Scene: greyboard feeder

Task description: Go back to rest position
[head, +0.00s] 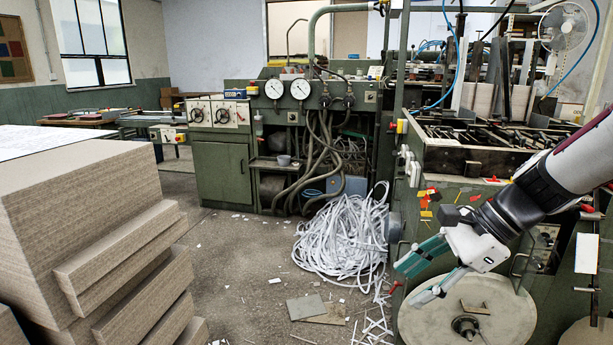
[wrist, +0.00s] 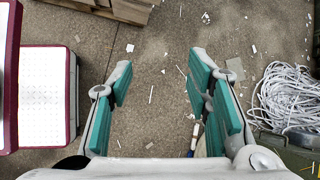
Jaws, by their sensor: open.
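My gripper (head: 420,275) is at the right in the head view, in front of the green machine and above a pale round disc. Its two teal-padded fingers are spread apart with nothing between them. In the wrist view my gripper (wrist: 158,88) also shows open and empty, with the concrete floor visible between the fingers.
Stacked greyboard (head: 85,200) fills the left side. The green machine (head: 465,160) stands at the right. A heap of white strips (head: 342,240) lies on the floor between them, with loose scraps nearby. A green control cabinet (head: 222,170) stands behind. Floor (head: 240,275) beside the stack is mostly clear.

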